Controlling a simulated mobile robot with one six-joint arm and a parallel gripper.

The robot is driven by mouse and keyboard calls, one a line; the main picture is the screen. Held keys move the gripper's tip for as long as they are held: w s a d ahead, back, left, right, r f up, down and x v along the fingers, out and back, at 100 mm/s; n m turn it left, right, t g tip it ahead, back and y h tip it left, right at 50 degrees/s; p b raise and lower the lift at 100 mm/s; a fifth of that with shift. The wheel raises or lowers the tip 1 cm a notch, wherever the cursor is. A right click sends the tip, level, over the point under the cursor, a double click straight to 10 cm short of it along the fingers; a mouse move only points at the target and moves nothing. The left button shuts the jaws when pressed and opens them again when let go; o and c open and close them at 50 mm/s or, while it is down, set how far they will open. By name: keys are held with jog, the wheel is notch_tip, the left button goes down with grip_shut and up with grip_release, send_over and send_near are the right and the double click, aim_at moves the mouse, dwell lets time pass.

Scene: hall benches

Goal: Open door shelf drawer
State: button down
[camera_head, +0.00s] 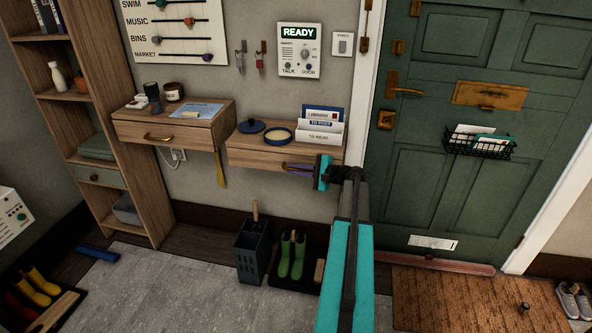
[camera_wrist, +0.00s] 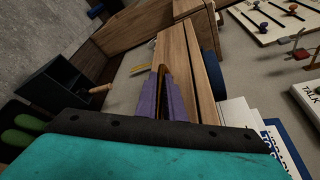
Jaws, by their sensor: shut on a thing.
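The door shelf (camera_head: 240,145) is a wooden wall shelf left of the green door, with a drawer (camera_head: 252,161) in its front. The drawer front looks flush with the shelf, though my gripper covers its right part. My gripper (camera_head: 297,167) is at the drawer front, its purple fingers closed around the brass handle, which is mostly hidden. In the wrist view the purple fingers (camera_wrist: 172,98) reach to the wooden front (camera_wrist: 175,62), and the handle barely shows between them.
Another drawer shelf (camera_head: 165,133) hangs to the left. Below are an umbrella bin (camera_head: 252,252) and green boots (camera_head: 291,257). The green door (camera_head: 455,180) is on the right.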

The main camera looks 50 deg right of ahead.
jog(key=shift+d, duration=0.2)
jog(key=s+a+b, duration=0.2)
jog(key=s+a, duration=0.6)
jog(key=a, duration=0.6)
jog(key=shift+s, duration=0.3)
jog(key=c, duration=2.2)
grip_release()
jog(key=shift+o, duration=0.2)
jog(key=shift+s, duration=0.1)
